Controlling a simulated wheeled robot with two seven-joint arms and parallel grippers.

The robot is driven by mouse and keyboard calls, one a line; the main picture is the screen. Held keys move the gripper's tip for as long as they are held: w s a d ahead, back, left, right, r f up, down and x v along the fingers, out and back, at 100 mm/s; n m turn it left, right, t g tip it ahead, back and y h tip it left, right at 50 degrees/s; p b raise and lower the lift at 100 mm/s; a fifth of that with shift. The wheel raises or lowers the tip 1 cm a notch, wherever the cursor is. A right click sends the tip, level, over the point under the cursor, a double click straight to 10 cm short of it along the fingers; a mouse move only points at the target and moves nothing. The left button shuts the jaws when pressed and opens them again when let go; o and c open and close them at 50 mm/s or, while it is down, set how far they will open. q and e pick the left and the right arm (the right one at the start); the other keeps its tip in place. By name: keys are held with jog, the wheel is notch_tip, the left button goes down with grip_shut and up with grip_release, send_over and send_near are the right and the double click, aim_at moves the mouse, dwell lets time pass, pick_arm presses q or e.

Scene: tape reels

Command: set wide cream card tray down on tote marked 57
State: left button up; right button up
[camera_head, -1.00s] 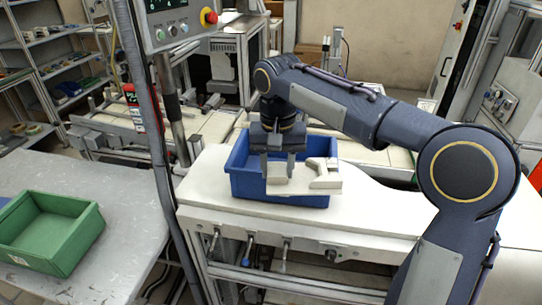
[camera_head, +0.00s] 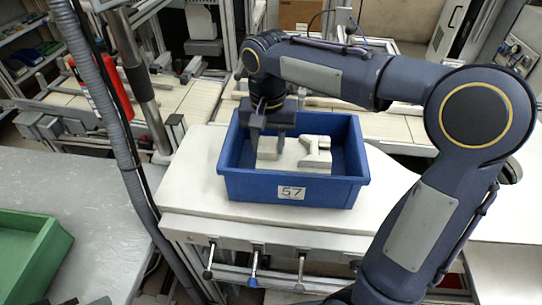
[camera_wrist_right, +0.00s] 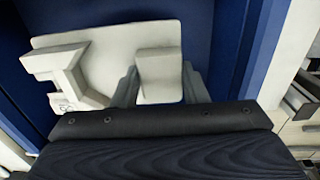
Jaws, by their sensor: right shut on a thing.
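The wide cream card tray (camera_head: 290,158) is inside the walls of the blue tote (camera_head: 238,188), whose front label reads 57. It looks roughly level, with a raised block and an angular raised part on top. My right gripper (camera_head: 262,140) reaches down into the tote from above and is shut on the tray's block. In the right wrist view the grey fingers (camera_wrist_right: 160,88) stand on both sides of the block on the tray (camera_wrist_right: 112,58), with the tote's blue wall (camera_wrist_right: 240,45) alongside. I cannot tell whether the tray touches the tote floor. My left gripper is out of view.
The tote stands on a white workbench (camera_head: 190,180) with clear surface to its left and right. A green bin (camera_head: 30,255) sits on a grey table at the left. A dark post and cable hose stand between the tables. Conveyors run behind.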

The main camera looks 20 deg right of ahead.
jog(key=shift+f, duration=2.35)
jog(key=shift+f, duration=0.15)
jog(key=o, duration=1.1)
notch_tip(320, 180, up, 12)
jog(key=shift+r+p, duration=0.2)
jog(key=shift+p, duration=0.25)
